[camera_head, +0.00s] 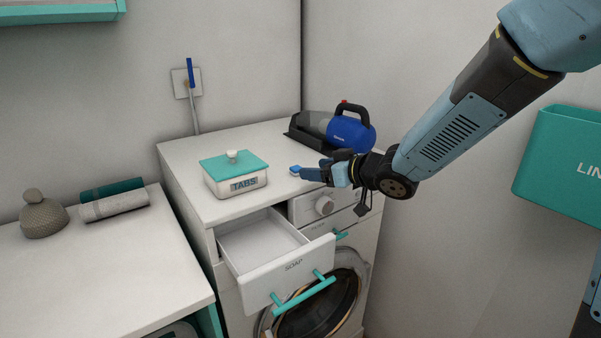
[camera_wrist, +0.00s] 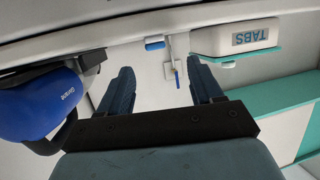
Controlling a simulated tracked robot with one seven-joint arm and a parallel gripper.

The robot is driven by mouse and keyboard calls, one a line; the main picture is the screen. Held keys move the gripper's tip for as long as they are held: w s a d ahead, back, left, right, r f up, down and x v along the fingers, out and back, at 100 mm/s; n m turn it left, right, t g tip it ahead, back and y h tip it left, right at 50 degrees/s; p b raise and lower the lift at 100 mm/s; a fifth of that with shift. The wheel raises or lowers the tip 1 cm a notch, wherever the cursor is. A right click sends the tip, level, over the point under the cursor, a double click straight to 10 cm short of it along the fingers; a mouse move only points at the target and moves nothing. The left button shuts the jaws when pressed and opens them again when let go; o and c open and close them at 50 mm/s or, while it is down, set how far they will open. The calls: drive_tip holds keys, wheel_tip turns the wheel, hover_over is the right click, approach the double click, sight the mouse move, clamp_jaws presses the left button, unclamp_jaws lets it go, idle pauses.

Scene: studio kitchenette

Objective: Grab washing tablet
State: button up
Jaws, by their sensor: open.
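A small blue-and-white washing tablet (camera_head: 295,169) lies on top of the white washing machine, near its front edge. In the wrist view the tablet (camera_wrist: 154,44) is beyond my fingertips, roughly in line with the gap between them. My gripper (camera_head: 311,172) is low over the machine top, to the right of the tablet, pointing left. In the wrist view my gripper (camera_wrist: 161,67) is open with nothing between its fingers. A white TABS box (camera_head: 235,182) with a teal lid (camera_head: 233,164) stands to the left of the tablet; its lid is on.
The SOAP drawer (camera_head: 262,246) is pulled out below the TABS box. A blue handheld vacuum (camera_head: 351,133) sits on a black base behind my gripper. A teal LINEN bin (camera_head: 565,155) is on the right wall. A counter (camera_head: 95,270) with rolled towels (camera_head: 113,207) is at left.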

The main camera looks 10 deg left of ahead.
drive_tip(key=shift+w+d+x, duration=0.1)
drive_tip(key=shift+w+x, duration=0.05)
drive_tip(key=shift+x, duration=1.5)
drive_tip(key=shift+w+d+x, duration=0.1)
drive_tip(key=shift+w+x, duration=0.05)
drive_tip(key=shift+x, duration=1.5)
drive_tip(key=shift+f, duration=0.2)
drive_tip(key=c, duration=1.2)
